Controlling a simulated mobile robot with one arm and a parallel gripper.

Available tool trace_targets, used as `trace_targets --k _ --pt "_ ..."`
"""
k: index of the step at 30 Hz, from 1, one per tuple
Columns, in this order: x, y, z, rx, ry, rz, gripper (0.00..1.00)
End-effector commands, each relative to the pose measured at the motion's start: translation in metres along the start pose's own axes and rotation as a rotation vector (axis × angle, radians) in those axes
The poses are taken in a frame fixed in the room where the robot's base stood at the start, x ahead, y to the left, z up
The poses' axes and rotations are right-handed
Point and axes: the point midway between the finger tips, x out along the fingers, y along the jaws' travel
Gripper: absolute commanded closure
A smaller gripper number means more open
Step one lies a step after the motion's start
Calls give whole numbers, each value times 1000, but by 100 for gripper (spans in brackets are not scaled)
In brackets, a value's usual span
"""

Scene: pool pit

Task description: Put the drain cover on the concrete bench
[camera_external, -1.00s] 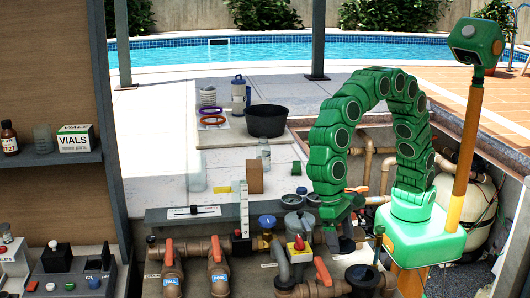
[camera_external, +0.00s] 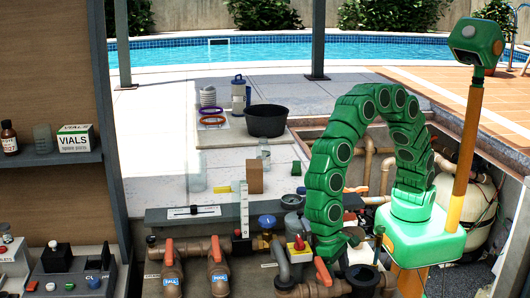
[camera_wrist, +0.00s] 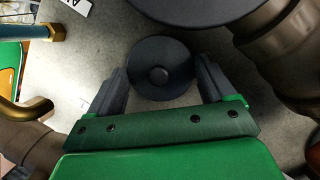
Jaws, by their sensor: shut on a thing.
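The drain cover (camera_wrist: 160,66) is a dark round disc with a small central knob. In the wrist view it lies between the two fingers of my gripper (camera_wrist: 163,82), which is shut on it at its sides. Grey floor shows around the disc. In the external view my gripper (camera_external: 338,250) is low among the pipes and hides most of the cover. The grey concrete bench (camera_external: 160,216) appears as a low ledge behind the orange-handled valves, to the left of my gripper. It bears a white label plate and an upright white strip.
A dark round pipe top (camera_external: 362,275) stands close to my gripper. Brown pipes with orange-handled valves (camera_external: 218,262) stand in front of the ledge. A grey canister (camera_external: 293,225), a blue knob (camera_external: 267,221) and a brown block (camera_external: 255,177) are nearby.

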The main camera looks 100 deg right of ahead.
Motion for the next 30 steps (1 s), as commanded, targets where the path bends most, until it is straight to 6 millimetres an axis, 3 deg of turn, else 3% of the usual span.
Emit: trace_targets --k 10,11,13,23,30 --pt "2 -1 -1 0 1 -2 56" --pt "1 -1 -1 -1 1 -3 12" --pt "1 -1 -1 -1 1 -3 2" --pt "-1 -1 0 -1 1 -3 0" --pt "-21 -2 -1 -1 5 -8 0"
